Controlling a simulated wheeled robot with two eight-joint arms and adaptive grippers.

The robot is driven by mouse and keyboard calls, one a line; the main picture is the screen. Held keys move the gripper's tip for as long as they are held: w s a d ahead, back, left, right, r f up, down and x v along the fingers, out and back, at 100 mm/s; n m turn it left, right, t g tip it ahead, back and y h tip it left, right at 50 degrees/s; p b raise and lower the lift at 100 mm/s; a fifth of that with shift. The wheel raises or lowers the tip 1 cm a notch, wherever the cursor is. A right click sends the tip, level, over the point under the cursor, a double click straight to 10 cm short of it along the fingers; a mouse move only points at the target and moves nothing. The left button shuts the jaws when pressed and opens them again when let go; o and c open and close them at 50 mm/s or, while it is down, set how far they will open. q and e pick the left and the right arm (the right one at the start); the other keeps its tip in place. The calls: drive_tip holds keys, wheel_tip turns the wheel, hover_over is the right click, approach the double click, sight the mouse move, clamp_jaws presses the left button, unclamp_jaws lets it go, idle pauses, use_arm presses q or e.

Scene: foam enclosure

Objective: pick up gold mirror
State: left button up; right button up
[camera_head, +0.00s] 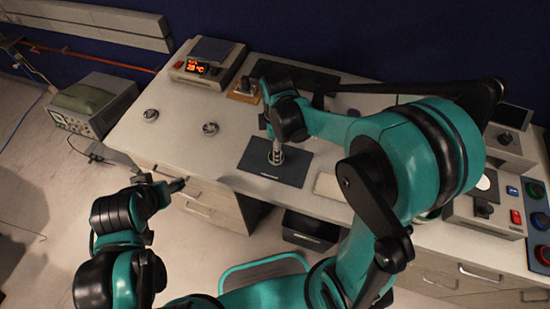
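The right arm reaches over the table, and its gripper (276,150) points down at the dark mat (260,171). A small round object (275,158) with a pale rim is at its tip on the mat. It is mostly covered by the gripper, so I cannot tell whether it is the gold mirror or whether the fingers close on it. Two other small round metallic pieces stand on the table to the left, one at the far left (150,115) and one nearer the middle (210,128); their colour is unclear. My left gripper (178,186) is by the table's front edge, away from these pieces.
A hot plate with a red display (205,66) stands at the back left, with a small brown-based device (244,88) beside it. Control boxes with buttons (490,205) are at the right. A grey instrument (92,104) is left of the table. The left tabletop is mostly clear.

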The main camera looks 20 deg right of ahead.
wheel_tip(320, 180, down, 4)
drive_tip(key=shift+r+b, duration=0.1)
drive_tip(key=shift+b, duration=0.45)
drive_tip(key=shift+s, duration=0.1)
drive_tip(key=c, duration=1.3)
drive_tip(key=shift+r, duration=0.1)
